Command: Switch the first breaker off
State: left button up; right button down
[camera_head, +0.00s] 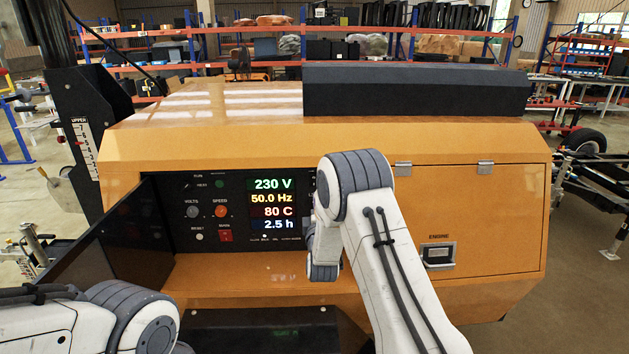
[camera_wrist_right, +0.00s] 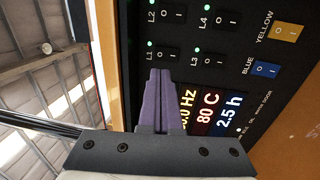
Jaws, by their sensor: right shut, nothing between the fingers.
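The first breaker, a black rocker marked L1 (camera_wrist_right: 168,54) with 0 and I, shows in the right wrist view on the black panel, its small green lamp lit. My right gripper (camera_wrist_right: 160,72) has purple fingers, shut together and empty. Its tips lie just below the L1 rocker in that picture. I cannot tell whether they touch it, or which side of the rocker is pressed. In the head view my right arm hides the breakers and the gripper. My left gripper is out of view; only its arm shows at lower left.
Breakers L2 (camera_wrist_right: 172,14), L3 (camera_wrist_right: 208,60) and L4 (camera_wrist_right: 220,20) sit close by, with green lamps lit. Blue (camera_wrist_right: 265,69) and yellow (camera_wrist_right: 285,33) switches lie to the right. The display (camera_head: 272,203) reads 230 V. An open dark door (camera_head: 130,240) stands left of the panel.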

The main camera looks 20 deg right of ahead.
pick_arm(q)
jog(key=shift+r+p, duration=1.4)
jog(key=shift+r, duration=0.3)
pick_arm(e)
jog(key=f+x, duration=0.1)
jog(key=x, duration=0.7)
jog(key=shift+w+r, duration=0.2)
jog(key=shift+r, duration=0.25)
jog(key=shift+d, duration=0.1)
